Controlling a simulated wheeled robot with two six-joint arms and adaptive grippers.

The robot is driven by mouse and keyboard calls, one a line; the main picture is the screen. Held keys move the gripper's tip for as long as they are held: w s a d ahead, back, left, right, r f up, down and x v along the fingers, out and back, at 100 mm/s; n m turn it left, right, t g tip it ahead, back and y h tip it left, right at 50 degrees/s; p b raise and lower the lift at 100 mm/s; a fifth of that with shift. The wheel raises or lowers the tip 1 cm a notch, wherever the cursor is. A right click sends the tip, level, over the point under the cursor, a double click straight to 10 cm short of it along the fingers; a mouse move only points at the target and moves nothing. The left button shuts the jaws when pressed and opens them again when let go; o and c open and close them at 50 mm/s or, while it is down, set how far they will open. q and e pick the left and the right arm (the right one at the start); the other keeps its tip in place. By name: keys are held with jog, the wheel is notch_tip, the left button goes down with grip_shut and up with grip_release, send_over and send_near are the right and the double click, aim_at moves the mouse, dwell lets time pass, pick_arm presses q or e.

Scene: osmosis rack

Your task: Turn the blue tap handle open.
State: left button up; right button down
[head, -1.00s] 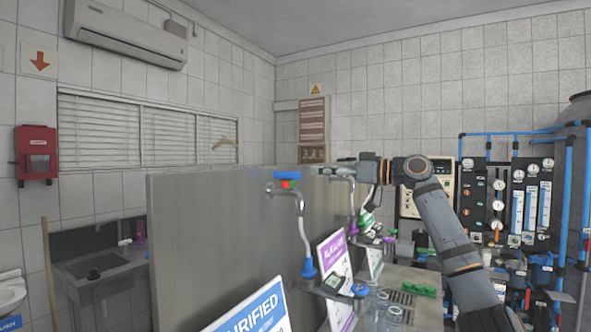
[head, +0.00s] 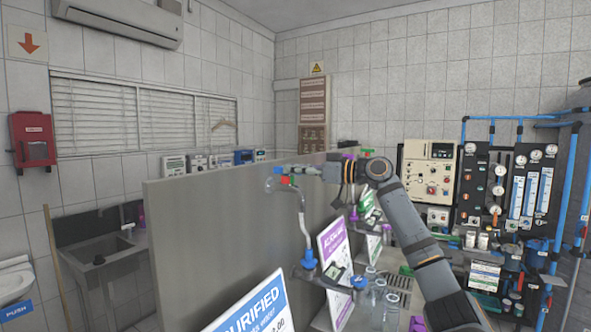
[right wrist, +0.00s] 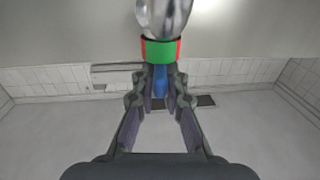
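The tap is a curved chrome gooseneck (head: 302,222) with a blue base (head: 309,262), beside the grey partition. A green and red collar shows at its top (right wrist: 160,50). The blue tap handle (right wrist: 160,82) shows in the right wrist view, narrow and upright below the collar. My right gripper (head: 292,172) reaches in from the right at the top of the tap. In the right wrist view its fingers (right wrist: 160,90) lie close on both sides of the handle and look shut on it. The fingers hide much of the handle in the head view. My left gripper is not in view.
The grey partition (head: 220,240) runs behind the tap. Signs (head: 258,308) and (head: 334,243), and clear jars (head: 378,290), stand below. A panel of gauges and blue pipes (head: 508,195) is at the right. A sink (head: 98,255) is at the left.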

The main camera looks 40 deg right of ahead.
jog(key=shift+s+f+m+t+h+b, duration=0.1)
jog(key=shift+f+m+t+h+b, duration=0.2)
jog(key=shift+h+b, duration=0.5)
jog(key=shift+a+r+m, duration=0.15)
jog(key=shift+r+m, duration=0.05)
jog(key=shift+m, duration=0.2)
jog(key=shift+r+h, duration=0.2)
jog(key=shift+h, duration=0.2)
jog(key=c, duration=1.4)
grip_release()
jog(key=shift+r, duration=0.1)
notch_tip(320, 180, up, 8)
jog(key=shift+r, duration=0.9)
